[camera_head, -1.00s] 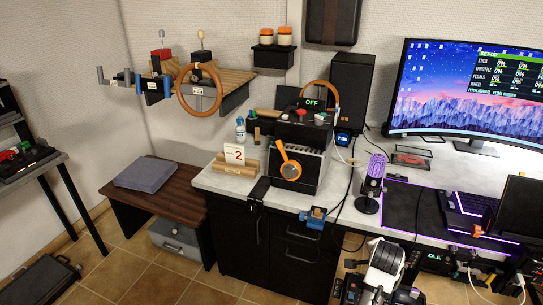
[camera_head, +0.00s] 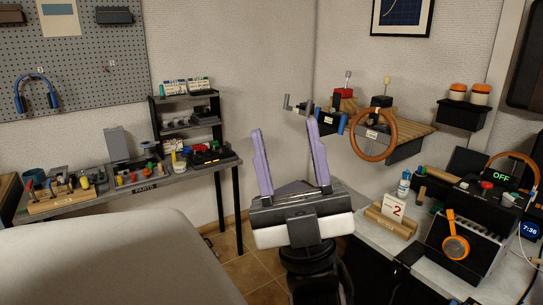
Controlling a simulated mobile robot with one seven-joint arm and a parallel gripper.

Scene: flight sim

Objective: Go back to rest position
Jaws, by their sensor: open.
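My gripper (camera_head: 290,160) is in the lower middle of the head view, raised in front of the camera. Its two purple fingers point up and stand wide apart, with nothing between them. The wall and part of the floor show behind it. Its dark and white body hides part of the floor and the low bench area behind.
A workbench (camera_head: 72,207) with tools and parts bins stands at the left, under a pegboard (camera_head: 80,60). A grey rounded surface (camera_head: 110,262) fills the lower left. At the right are a wall shelf with a steering wheel (camera_head: 374,134) and a counter (camera_head: 412,262) with a black box (camera_head: 470,235).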

